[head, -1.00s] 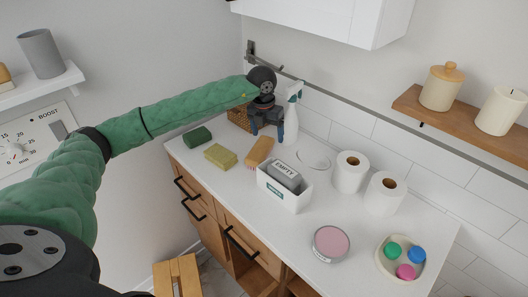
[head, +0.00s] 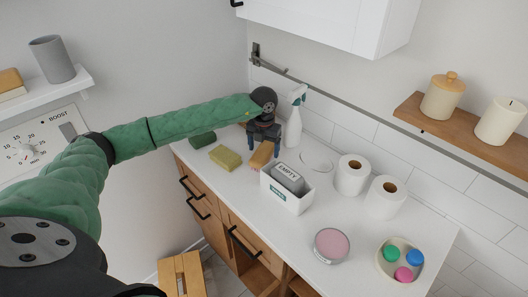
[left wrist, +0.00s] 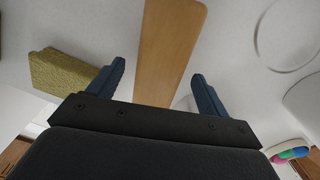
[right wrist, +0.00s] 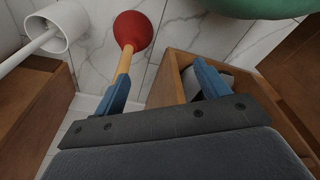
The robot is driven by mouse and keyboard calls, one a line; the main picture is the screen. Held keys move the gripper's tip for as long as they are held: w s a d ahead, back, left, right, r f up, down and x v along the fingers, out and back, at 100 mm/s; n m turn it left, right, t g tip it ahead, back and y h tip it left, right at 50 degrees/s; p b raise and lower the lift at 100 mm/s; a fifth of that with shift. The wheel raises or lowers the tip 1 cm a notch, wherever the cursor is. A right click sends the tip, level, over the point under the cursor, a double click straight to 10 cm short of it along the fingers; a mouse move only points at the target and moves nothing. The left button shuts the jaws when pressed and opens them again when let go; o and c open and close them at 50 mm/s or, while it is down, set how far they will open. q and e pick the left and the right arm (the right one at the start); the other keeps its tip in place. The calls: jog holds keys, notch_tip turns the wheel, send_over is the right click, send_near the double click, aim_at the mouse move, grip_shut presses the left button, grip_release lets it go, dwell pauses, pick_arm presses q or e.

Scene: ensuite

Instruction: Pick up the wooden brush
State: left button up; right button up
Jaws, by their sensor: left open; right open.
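The wooden brush (head: 260,159) lies on the white countertop, between the yellow-green sponge and the white bin. In the left wrist view its long flat wooden back (left wrist: 168,45) runs up the picture between the two fingers. My left gripper (head: 264,147) is open, pointing down over the brush, with a finger on each side. The gripper hides part of the brush in the head view, and I cannot tell if the fingers touch it. My right gripper (right wrist: 162,70) is open, low down away from the counter, with nothing held.
A sponge (head: 225,158), a dark green block (head: 202,139), a spray bottle (head: 294,125) and a bin marked EMPTY (head: 284,199) stand close around the brush. Paper rolls (head: 351,181) are farther right. A red plunger (right wrist: 133,31) and a wooden box edge (right wrist: 166,85) are near my right gripper.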

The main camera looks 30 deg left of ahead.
pick_arm(q)
jog(key=shift+f+p, duration=0.5)
jog(key=shift+f, duration=0.85)
pick_arm(e)
jog(key=shift+s+d+f, duration=0.35)
jog(key=shift+f, duration=0.35)
jog(key=shift+s+d+f, duration=0.3)
jog(key=shift+s+f, duration=0.05)
jog(key=shift+f, duration=0.3)
pick_arm(q)
jog(key=c, duration=1.2)
pick_arm(e)
jog(key=shift+d, duration=0.1)
pick_arm(q)
jog(key=shift+r, duration=0.1)
